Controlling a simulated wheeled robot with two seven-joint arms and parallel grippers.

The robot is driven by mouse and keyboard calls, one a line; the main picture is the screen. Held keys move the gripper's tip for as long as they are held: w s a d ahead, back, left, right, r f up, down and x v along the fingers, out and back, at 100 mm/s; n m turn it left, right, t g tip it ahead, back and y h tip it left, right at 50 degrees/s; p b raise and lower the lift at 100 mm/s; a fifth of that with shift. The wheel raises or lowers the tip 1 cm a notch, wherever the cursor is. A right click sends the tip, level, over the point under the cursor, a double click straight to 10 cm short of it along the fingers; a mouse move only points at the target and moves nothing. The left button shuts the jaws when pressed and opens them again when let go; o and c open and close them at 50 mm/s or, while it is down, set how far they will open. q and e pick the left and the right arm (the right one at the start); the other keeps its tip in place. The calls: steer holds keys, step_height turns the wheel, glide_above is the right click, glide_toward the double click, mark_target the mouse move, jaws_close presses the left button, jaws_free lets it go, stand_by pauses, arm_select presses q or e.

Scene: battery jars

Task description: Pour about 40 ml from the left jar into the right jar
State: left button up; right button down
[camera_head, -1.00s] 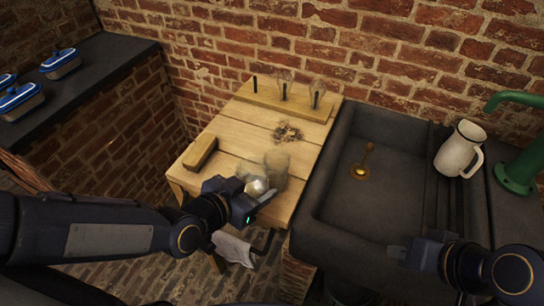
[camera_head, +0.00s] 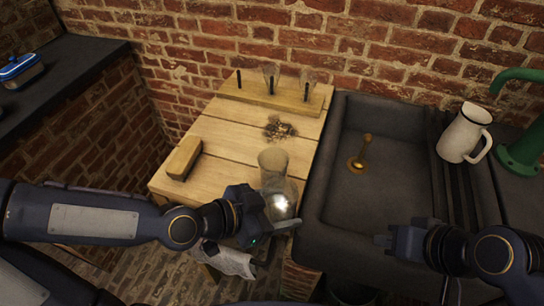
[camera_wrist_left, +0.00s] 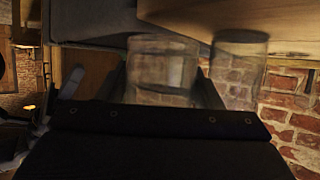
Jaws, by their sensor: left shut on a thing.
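Two clear glass jars show at the front of the wooden table (camera_head: 225,135). The left gripper (camera_head: 278,222) is shut on one glass jar (camera_head: 283,203), near the table's front right corner. The held jar shows between the fingers in the left wrist view (camera_wrist_left: 160,68). The other glass jar (camera_head: 272,160) is just behind it, partly overlapped, and shows beside it on the right in the wrist view (camera_wrist_left: 240,62). I cannot tell the liquid levels or whether the jars touch. The right gripper (camera_head: 384,236) is empty over the sink's front edge; its jaw gap is unclear.
A wooden rack (camera_head: 285,97) with bulb-like glass pieces stands at the table's back. The dark sink (camera_head: 385,180) is to the right, with a white jug (camera_head: 464,132) beyond.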

mark_target(280, 181)
arm_select(q)
steer(key=shift+n+g, duration=0.6)
steer(key=shift+n, duration=0.1)
steer(key=r+p, duration=0.5)
steer(key=w+r+p, duration=0.1)
steer(key=r+p, duration=0.2)
steer(key=shift+r, duration=0.1)
steer(key=shift+w+a+r+n+g+h+p, duration=0.1)
steer(key=shift+w+r+n+g+p, duration=0.25)
steer(key=shift+n+g+p, duration=0.55)
steer(key=shift+w+a+r+n+g+h+p, duration=0.1)
steer(key=shift+w+r+n+g+p, duration=0.15)
steer(key=shift+w+n+g+p, duration=0.45)
steer(key=shift+w+r+n+g+h+p, duration=0.1)
steer(key=shift+w+r+n+g+p, duration=0.15)
steer(key=shift+n+g+p, duration=0.8)
steer(key=shift+f+g, duration=0.2)
steer(key=shift+g, duration=0.45)
steer(key=shift+r+n+g+p, duration=0.3)
steer(key=shift+n+p, duration=0.15)
steer(key=shift+p, duration=0.35)
steer(key=shift+s+d, duration=0.1)
steer(key=shift+s, duration=0.1)
